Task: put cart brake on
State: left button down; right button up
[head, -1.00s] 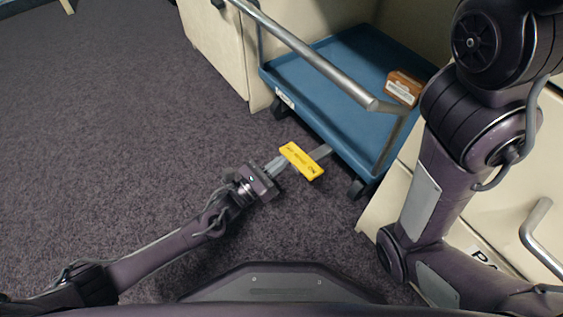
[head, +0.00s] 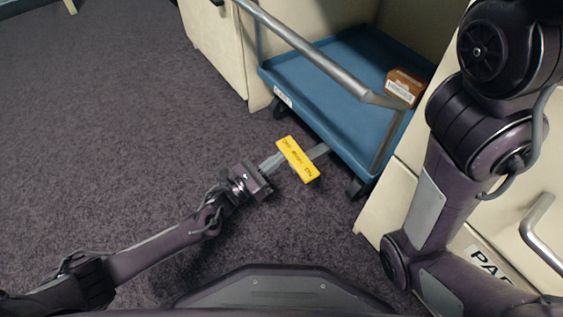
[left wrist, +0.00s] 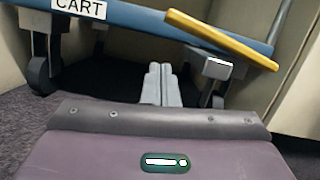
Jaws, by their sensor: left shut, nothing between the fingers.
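The blue cart (head: 335,119) stands between cream cabinets, with a grey tubular handle (head: 305,47). A yellow brake pedal (head: 298,159) with dark lettering sits on a metal lever (head: 319,151) at the cart's near end. My left gripper (head: 278,160) is shut and empty, its fingertips right by the pedal's left side. In the left wrist view, the shut fingers (left wrist: 160,84) point at the cart's underside, below and left of the tilted yellow pedal (left wrist: 220,38). I cannot tell whether they touch it. My right gripper is out of view.
A brown box (head: 404,87) lies on the cart's deck. Casters (head: 357,187) show under the cart. A cream cabinet (head: 405,205) with a metal handle stands at the right, behind my right arm. The carpet (head: 120,130) at the left is clear.

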pick_arm(q)
jog(key=p+v, duration=0.4)
jog(key=v, duration=0.6)
jog(key=shift+w+a+f, duration=0.3)
jog(key=shift+w, duration=0.05)
jog(key=shift+a, duration=0.1)
